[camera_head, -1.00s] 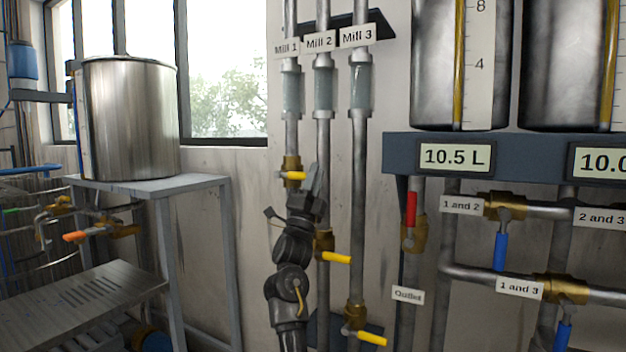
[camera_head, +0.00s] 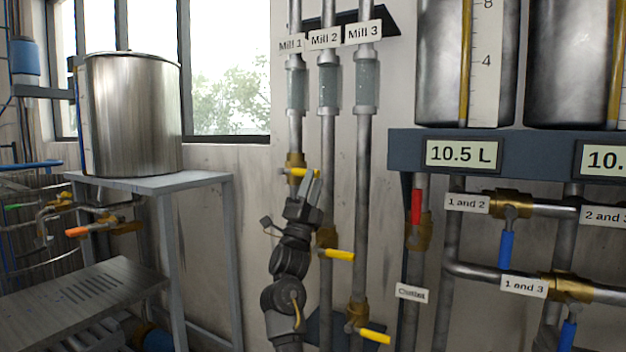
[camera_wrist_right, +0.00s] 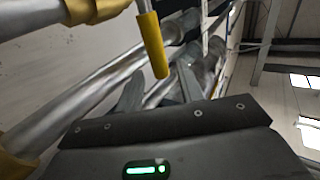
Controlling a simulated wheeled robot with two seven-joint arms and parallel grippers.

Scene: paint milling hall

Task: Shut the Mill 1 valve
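The Mill 1 valve (camera_head: 295,162) is a brass body on the leftmost of three vertical pipes, under the Mill 1 label (camera_head: 290,44). Its yellow handle (camera_head: 303,172) points right, across the pipe. My right gripper (camera_head: 310,184) is just below and right of that handle, fingers upward. In the right wrist view the yellow handle (camera_wrist_right: 152,45) hangs between the spread fingertips of my right gripper (camera_wrist_right: 160,90). The fingers are apart and hold nothing; I cannot tell whether one touches the handle. My left gripper is not in view.
The yellow Mill 2 handle (camera_head: 339,254) and Mill 3 handle (camera_head: 375,336) lie lower right, near my right arm. A red outlet handle (camera_head: 416,207) and blue handles (camera_head: 507,250) are farther right. A steel drum (camera_head: 132,115) stands on a table at left.

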